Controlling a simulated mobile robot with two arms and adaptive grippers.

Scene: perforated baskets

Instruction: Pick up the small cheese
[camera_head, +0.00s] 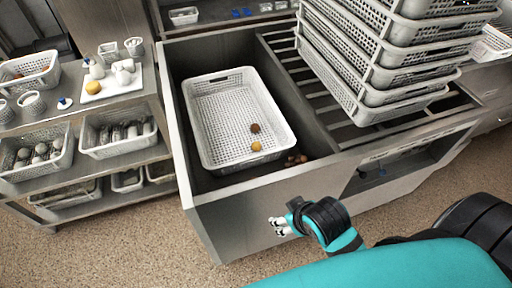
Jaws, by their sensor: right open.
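Two small yellow pieces could be the small cheese, and I cannot tell which it is. One yellow piece (256,146) lies inside the white perforated basket (205,150), near its front end. The other yellow piece (93,87) sits on a white board (112,91) on the left shelf. My right gripper (277,227) is open and empty, in front of the steel sink unit's front panel, below and slightly right of the yellow piece in the basket. My left gripper is not in view.
A brown round item (255,128) lies in the basket. Brown items (296,159) lie in the steel basin (175,62) beside the basket. Stacked baskets (375,55) stand on the slatted rack (330,118) at right. Filled baskets (120,147) occupy the left shelves.

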